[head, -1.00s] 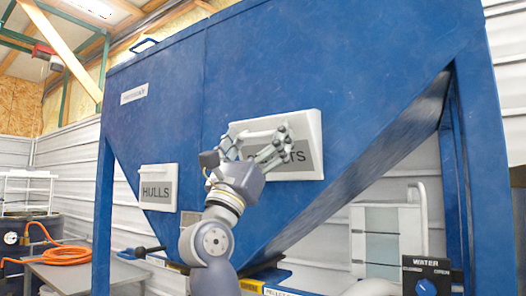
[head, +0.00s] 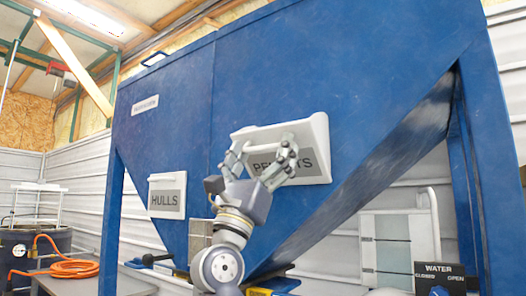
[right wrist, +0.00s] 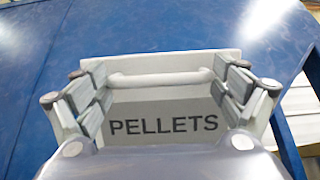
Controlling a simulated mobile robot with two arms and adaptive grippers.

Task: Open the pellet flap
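The pellet flap (head: 318,150) is a white panel with a grey PELLETS label on the front of the blue hopper. It also shows in the right wrist view (right wrist: 170,68), with a white bar handle (right wrist: 160,79) across its upper part. My right gripper (head: 262,165) is in front of the flap and hides part of the label. In the right wrist view the right gripper (right wrist: 160,95) is open, its fingers wide apart near the two ends of the handle. I cannot tell whether they touch it. The flap looks shut or nearly so. My left gripper is not in view.
A smaller HULLS flap (head: 167,195) sits lower left on the hopper (head: 260,70). A WATER control box (head: 440,278) is at the lower right. An orange hose (head: 75,268) lies on a table at the left.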

